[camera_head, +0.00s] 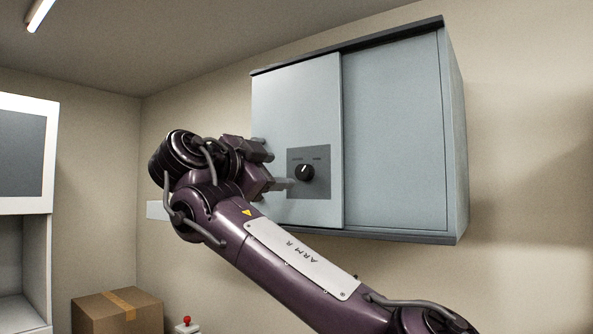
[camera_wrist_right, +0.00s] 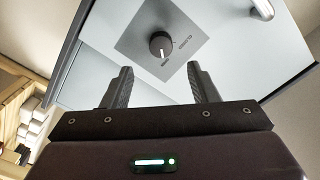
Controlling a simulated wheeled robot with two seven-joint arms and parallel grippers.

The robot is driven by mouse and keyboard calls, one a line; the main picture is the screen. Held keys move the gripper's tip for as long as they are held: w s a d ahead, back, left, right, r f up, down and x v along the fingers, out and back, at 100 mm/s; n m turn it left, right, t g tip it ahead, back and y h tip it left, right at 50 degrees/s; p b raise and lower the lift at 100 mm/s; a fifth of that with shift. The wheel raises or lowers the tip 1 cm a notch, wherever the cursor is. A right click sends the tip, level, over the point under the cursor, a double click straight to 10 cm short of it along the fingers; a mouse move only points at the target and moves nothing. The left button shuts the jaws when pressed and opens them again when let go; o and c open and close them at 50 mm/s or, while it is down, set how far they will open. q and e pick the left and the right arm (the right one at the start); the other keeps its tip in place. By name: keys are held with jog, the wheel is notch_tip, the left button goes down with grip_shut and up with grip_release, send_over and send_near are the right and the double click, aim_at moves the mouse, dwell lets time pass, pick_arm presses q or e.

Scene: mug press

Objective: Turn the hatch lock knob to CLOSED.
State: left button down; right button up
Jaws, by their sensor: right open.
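The hatch lock knob (camera_head: 304,172) is round and black with a white mark, on a dark grey plate (camera_head: 319,189) on the cabinet's left door. In the wrist view the knob (camera_wrist_right: 160,43) has its mark pointing down toward the lower of two labels. In the head view the mark points up, slightly right. My right gripper (camera_head: 276,166) is open and empty, just left of the knob. In the wrist view the right gripper (camera_wrist_right: 159,70) has its fingers apart, the knob beyond them and untouched. My left gripper is out of view.
The grey wall cabinet (camera_head: 395,140) has a second panel on the right. A white shelf unit (camera_head: 25,210) stands at far left. A cardboard box (camera_head: 117,312) and a red button (camera_head: 187,321) are low down. My right arm covers the cabinet's lower left edge.

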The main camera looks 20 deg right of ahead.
aim_at(302, 172)
jog(key=p+x, duration=0.4)
jog(key=x, duration=0.4)
jog(key=shift+r+p, duration=0.1)
jog(key=shift+p, duration=0.25)
jog(key=shift+w+a, duration=0.1)
jog(key=c, duration=1)
